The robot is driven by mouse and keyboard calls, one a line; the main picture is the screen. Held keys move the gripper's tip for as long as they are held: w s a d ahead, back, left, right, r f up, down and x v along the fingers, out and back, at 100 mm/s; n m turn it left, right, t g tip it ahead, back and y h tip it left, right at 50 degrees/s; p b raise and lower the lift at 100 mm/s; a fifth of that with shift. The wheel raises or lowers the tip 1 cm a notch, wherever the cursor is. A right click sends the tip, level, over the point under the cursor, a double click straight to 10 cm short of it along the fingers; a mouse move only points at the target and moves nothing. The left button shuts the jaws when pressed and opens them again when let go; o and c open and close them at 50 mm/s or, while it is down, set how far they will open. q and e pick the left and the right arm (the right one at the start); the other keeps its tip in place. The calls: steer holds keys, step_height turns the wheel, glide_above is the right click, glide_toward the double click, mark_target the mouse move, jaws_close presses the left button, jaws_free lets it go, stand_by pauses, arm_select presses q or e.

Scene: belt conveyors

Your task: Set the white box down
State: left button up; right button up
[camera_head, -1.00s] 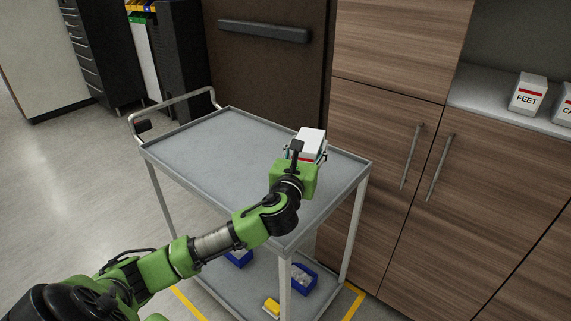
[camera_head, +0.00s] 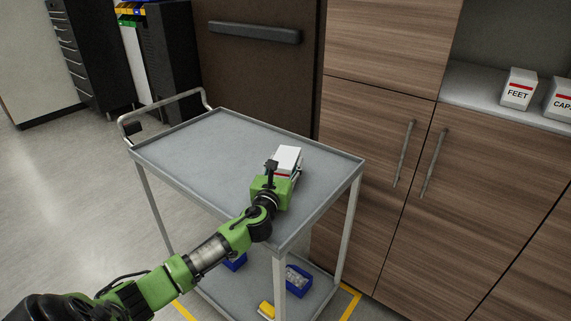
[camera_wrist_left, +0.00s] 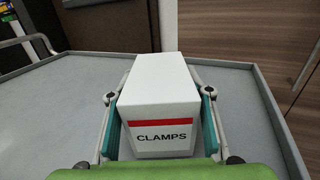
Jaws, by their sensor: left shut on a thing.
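The white box (camera_head: 288,155), with a red stripe and the word CLAMPS, is held over the right part of the grey cart top (camera_head: 190,150). My left gripper (camera_head: 281,168) is shut on it. In the left wrist view the white box (camera_wrist_left: 160,95) sits upright between the two teal finger pads of my left gripper (camera_wrist_left: 163,120). The cart top (camera_wrist_left: 55,110) spreads out around it there. I cannot tell whether the box's underside touches the cart top. My right gripper is not in view.
The cart top has a raised rim and is otherwise bare, with free room to the left. Blue bins (camera_head: 298,281) and a yellow bin (camera_head: 267,310) stand on its lower shelf. Wooden cabinets (camera_head: 390,130) stand at the right, with white boxes (camera_head: 518,90) on a shelf.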

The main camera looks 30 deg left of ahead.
mark_target(280, 174)
arm_select(q)
steer(key=o, duration=1.4)
steer(key=shift+f, duration=0.1)
steer(key=shift+c, duration=0.2)
steer(key=shift+r, duration=0.25)
steer(key=v, duration=0.7)
steer(key=shift+s+d, duration=0.1)
steer(key=shift+s, duration=0.15)
